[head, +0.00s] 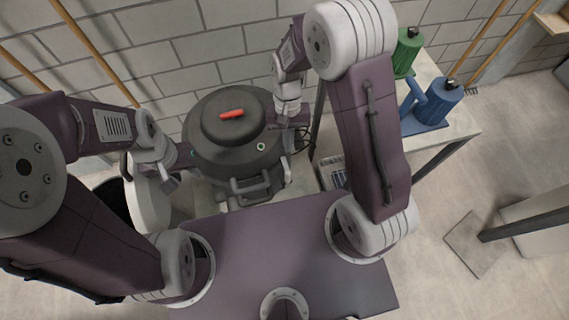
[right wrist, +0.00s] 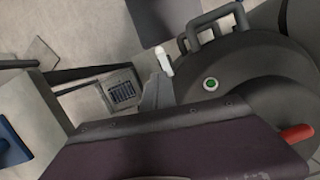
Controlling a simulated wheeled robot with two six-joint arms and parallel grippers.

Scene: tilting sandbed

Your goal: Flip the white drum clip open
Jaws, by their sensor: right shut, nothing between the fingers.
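The dark grey drum (head: 243,165) stands between my arms, with a red handle (head: 231,114) on its lid. It also fills the right side of the right wrist view (right wrist: 262,85). A small white clip (right wrist: 164,60) shows there beside the drum's edge.
A white round container (head: 150,206) stands at the left. A bench (head: 455,122) at the right holds a green canister (head: 407,52) and a blue one (head: 440,100). A box (head: 331,171) lies right of the drum.

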